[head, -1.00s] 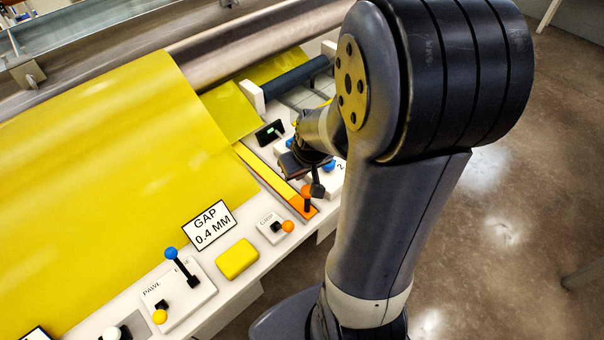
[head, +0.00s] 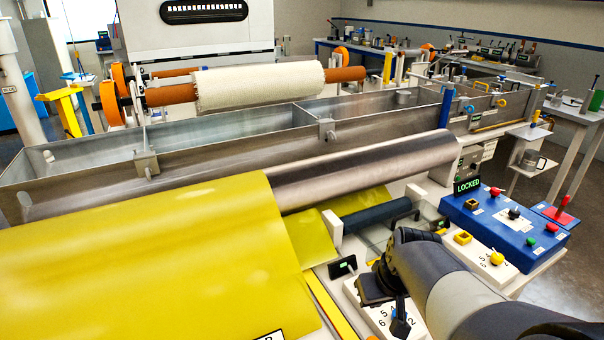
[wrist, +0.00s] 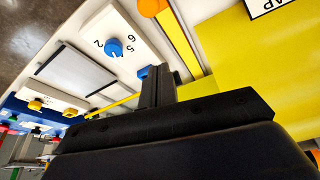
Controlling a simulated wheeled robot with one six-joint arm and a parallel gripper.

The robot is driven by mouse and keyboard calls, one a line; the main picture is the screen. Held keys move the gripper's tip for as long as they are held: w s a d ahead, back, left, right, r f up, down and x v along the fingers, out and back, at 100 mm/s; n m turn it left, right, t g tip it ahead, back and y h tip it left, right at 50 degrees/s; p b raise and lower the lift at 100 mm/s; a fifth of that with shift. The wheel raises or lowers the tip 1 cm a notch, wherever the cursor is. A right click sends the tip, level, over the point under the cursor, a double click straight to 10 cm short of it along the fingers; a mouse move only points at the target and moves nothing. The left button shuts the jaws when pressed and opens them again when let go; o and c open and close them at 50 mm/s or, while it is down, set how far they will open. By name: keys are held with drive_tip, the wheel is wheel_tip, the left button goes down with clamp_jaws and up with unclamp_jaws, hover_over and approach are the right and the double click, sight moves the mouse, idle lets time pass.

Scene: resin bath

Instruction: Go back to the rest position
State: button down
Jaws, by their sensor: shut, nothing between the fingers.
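My gripper (head: 400,326) is at the bottom right of the head view, over the white numbered panel (head: 380,315) beside the yellow sheet (head: 150,270). Its dark fingers are together and hold nothing. In the wrist view the closed fingers (wrist: 158,84) point up the picture, with a blue knob (wrist: 114,47) on the numbered panel to their upper left. A second blue knob (wrist: 143,72) is partly hidden beside the fingers. Most of the gripper body fills the lower part of that view.
A steel roller (head: 365,170) and long metal bath (head: 235,150) lie behind. An orange ball (wrist: 152,7) is near the fingers.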

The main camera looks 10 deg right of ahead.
wheel_tip(320, 180, down, 10)
drive_tip(key=b, duration=0.1)
drive_tip(key=shift+s+r, duration=0.25)
drive_tip(key=shift+s, duration=0.15)
idle(0.4)
idle(0.3)
